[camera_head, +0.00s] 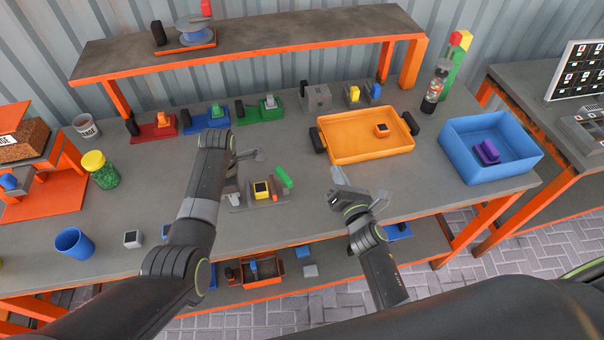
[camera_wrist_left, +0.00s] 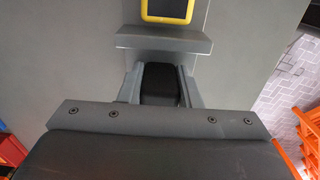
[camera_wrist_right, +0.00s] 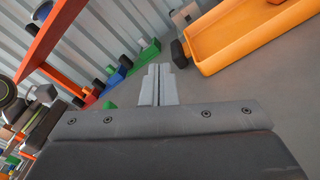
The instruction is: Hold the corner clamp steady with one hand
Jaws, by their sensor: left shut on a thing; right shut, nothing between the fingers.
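A grey fixture (camera_head: 245,208), apparently the corner clamp, lies on the workbench near its front middle. It carries a yellow-framed block (camera_head: 261,190), with a green part (camera_head: 284,177) at its right end. My left gripper (camera_head: 233,190) is at the fixture's left end. In the left wrist view, the left gripper (camera_wrist_left: 160,88) is shut on a black handle (camera_wrist_left: 159,84), beside a grey bar (camera_wrist_left: 165,38) and the yellow-framed block (camera_wrist_left: 167,8). My right gripper (camera_head: 338,176) is shut and empty above the bench, right of the fixture; its closed fingers show in the right wrist view (camera_wrist_right: 158,86).
An orange tray (camera_head: 365,150) lies behind my right gripper; a blue bin (camera_head: 470,165) stands further right. Red (camera_head: 150,132), blue (camera_head: 205,122) and green (camera_head: 250,112) clamps line the back under a shelf (camera_head: 300,35). A blue cup (camera_head: 74,243) stands front left.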

